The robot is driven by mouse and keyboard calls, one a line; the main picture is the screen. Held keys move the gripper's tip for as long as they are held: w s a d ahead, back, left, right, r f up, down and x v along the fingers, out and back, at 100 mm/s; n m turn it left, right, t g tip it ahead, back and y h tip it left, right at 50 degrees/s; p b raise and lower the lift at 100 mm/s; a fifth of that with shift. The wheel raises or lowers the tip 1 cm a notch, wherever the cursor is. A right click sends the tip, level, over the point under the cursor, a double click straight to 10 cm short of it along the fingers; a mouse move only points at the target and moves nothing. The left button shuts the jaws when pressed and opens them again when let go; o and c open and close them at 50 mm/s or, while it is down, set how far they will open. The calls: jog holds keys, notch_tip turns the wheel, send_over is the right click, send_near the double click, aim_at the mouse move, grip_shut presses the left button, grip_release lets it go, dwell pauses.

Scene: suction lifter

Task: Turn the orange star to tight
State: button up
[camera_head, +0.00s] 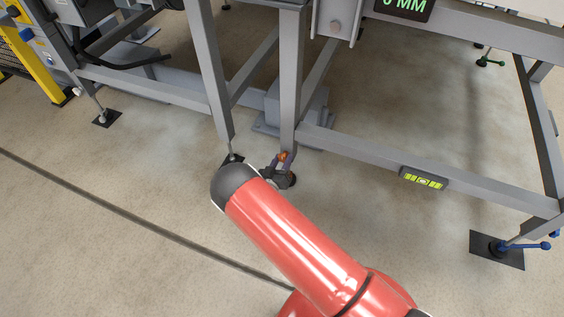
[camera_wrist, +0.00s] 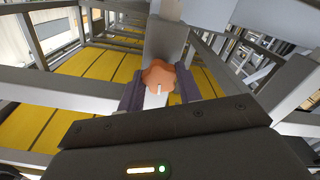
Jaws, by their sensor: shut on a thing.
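The orange star (camera_wrist: 159,76) is a lobed knob in the middle of the wrist view, with a pale line on it, in front of a grey upright post (camera_wrist: 168,35). My gripper (camera_wrist: 160,88) has one dark finger on each side of the star and is shut on it. In the head view the star (camera_head: 283,156) is a small orange spot low on the frame leg (camera_head: 290,90). My gripper (camera_head: 280,172) is at that spot, partly hidden behind my red arm. I cannot tell the star's tightness.
A grey frame beam (camera_head: 430,175) runs right from the leg and carries a yellow-green level (camera_head: 423,178). A foot with a blue handle (camera_head: 525,246) stands at the right. A display (camera_head: 404,6) reads "0 MM". The floor in front is open.

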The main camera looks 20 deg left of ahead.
jog(key=shift+f+m, duration=0.1)
jog(key=shift+m, duration=0.5)
jog(key=o, duration=1)
jog(key=s, duration=0.7)
jog(key=shift+s+a, duration=0.3)
jog(key=shift+s, duration=0.1)
